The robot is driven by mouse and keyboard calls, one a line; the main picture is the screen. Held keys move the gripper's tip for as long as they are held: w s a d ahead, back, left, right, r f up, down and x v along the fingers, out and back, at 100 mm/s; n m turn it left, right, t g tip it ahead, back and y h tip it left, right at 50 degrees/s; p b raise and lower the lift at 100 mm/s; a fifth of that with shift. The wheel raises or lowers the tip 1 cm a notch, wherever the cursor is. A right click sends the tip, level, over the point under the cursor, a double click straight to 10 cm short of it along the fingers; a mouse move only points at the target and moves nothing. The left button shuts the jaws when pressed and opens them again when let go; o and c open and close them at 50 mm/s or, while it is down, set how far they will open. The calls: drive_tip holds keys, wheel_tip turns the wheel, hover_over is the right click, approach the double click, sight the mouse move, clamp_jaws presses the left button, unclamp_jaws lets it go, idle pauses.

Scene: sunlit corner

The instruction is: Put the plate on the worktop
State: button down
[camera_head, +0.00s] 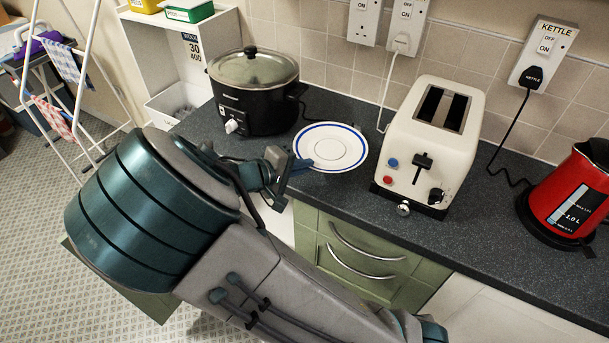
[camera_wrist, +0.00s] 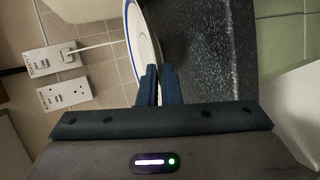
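The plate (camera_head: 332,146), white with blue rings, is over the dark speckled worktop (camera_head: 352,192), between the black slow cooker and the cream toaster. My gripper (camera_head: 302,164) is at the plate's left front edge, with its fingers closed on the rim. In the wrist view, the plate (camera_wrist: 147,40) appears nearly edge-on, and its rim runs in between the two fingertips (camera_wrist: 160,70). The worktop (camera_wrist: 212,50) lies to its right in that view. I cannot tell whether the plate touches the worktop or is slightly above it.
The slow cooker (camera_head: 254,92) stands behind left of the plate, the toaster (camera_head: 432,140) close to its right. A red kettle (camera_head: 573,195) is at the far right. Sockets and cables are on the tiled wall. Green drawers (camera_head: 355,255) are below the front edge.

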sight(303, 188)
drive_tip(key=shift+f, duration=2.25)
drive_tip(key=shift+f, duration=0.2)
drive_tip(key=c, duration=1.9)
unclamp_jaws()
drive_tip(key=shift+r, duration=0.1)
